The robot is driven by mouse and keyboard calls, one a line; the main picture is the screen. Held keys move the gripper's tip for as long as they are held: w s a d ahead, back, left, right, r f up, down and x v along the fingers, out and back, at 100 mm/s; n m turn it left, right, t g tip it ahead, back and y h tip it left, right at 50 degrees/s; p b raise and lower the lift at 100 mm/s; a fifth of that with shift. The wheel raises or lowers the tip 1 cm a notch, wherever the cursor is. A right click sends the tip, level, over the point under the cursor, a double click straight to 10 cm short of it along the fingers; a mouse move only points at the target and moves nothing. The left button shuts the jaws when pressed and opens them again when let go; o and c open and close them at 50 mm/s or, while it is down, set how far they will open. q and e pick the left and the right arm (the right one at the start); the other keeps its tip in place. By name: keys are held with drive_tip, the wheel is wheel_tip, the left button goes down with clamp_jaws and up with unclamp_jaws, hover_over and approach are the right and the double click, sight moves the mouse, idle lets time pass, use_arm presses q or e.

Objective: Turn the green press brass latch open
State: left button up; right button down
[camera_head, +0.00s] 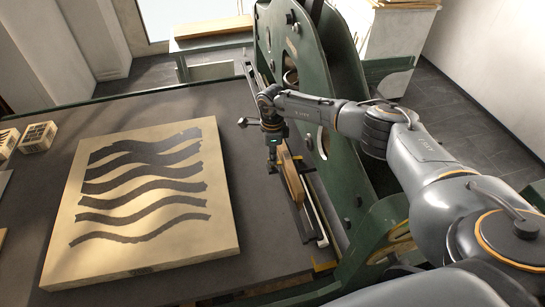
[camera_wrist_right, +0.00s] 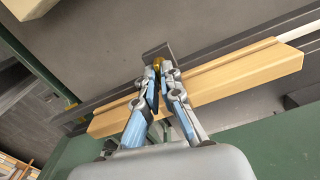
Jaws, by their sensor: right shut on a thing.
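The green press (camera_head: 350,110) stands at the right of the dark bed (camera_head: 150,108) in the head view. My right gripper (camera_head: 272,160) points down at the bed's right edge, beside the press frame. In the right wrist view my right gripper (camera_wrist_right: 158,75) is shut on the brass latch (camera_wrist_right: 157,63), a small golden piece showing between the fingertips. Most of the latch is hidden by the fingers, so its turn angle cannot be told. A dark grey bracket (camera_wrist_right: 157,51) is at the fingertips. My left gripper is not in view.
A wooden bar (camera_head: 293,180) lies close to the gripper; it also shows behind the fingers in the wrist view (camera_wrist_right: 235,80). A pale stone slab (camera_head: 85,240) with dark wavy bands lies on the bed. Small blocks (camera_head: 38,137) sit at the far left.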

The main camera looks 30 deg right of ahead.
drive_tip(key=m+b, duration=0.1)
drive_tip(key=m, duration=0.3)
drive_tip(key=shift+w, duration=0.1)
drive_tip(key=m+b, duration=0.1)
drive_tip(key=m, duration=1)
drive_tip(key=shift+r+m+b, duration=0.15)
drive_tip(key=shift+m+b, duration=0.25)
drive_tip(key=shift+m, duration=0.3)
drive_tip(key=c, duration=1.5)
unclamp_jaws()
wheel_tip(320, 180, up, 12)
drive_tip(key=shift+f, duration=0.1)
